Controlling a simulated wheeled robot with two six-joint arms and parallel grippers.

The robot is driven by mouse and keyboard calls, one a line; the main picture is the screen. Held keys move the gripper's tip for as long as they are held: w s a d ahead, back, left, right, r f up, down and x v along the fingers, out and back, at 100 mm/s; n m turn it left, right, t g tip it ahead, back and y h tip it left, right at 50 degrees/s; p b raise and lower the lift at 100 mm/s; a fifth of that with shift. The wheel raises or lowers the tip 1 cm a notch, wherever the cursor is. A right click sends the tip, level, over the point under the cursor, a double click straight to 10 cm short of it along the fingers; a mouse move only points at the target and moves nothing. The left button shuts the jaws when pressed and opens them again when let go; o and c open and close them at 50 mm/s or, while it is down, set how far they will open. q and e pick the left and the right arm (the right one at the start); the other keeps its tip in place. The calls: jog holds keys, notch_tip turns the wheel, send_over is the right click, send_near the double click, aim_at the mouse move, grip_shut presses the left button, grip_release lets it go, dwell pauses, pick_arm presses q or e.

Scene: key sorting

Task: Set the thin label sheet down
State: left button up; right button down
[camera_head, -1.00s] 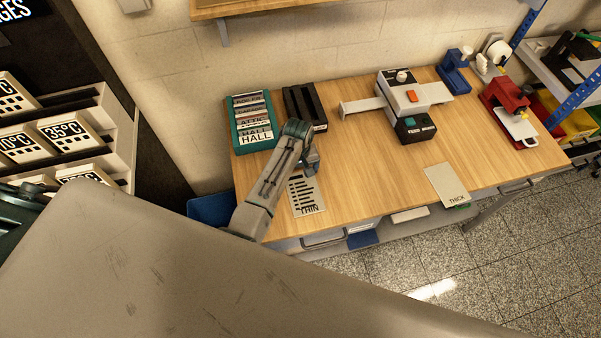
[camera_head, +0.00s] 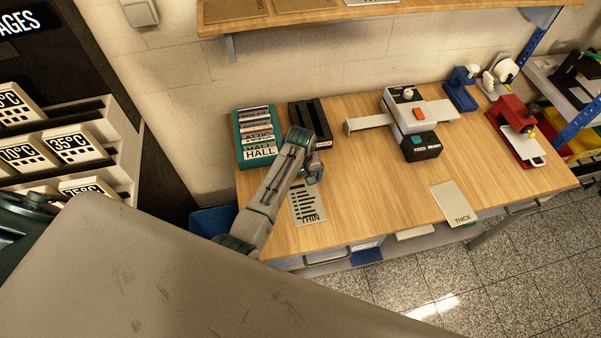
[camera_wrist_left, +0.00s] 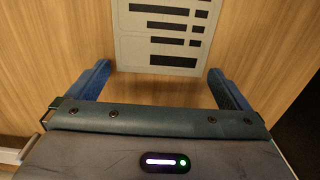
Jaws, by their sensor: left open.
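The thin label sheet (camera_head: 308,205), pale with black bars and the word THIN, lies flat on the wooden table near its front left edge. It also shows in the left wrist view (camera_wrist_left: 165,47), at the top between the blue fingers. My left gripper (camera_head: 315,174) is over the table at the sheet's far end. In the left wrist view its fingers (camera_wrist_left: 157,76) are wide apart with bare wood between them, and nothing is held. The exact height of the fingertips above the table is hard to tell. My right gripper is not in view.
A teal rack of labels (camera_head: 257,153) and a black slotted holder (camera_head: 306,113) stand behind the gripper. A sheet marked THICK (camera_head: 453,203) lies at the front right. A grey and black machine (camera_head: 408,120) stands further back. The table between the two sheets is clear.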

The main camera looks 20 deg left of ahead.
pick_arm(q)
notch_tip(320, 180, up, 10)
jog(key=b, duration=0.2)
jog(key=shift+r+b, duration=0.2)
jog(key=shift+b, duration=0.15)
jog(key=shift+s, duration=0.1)
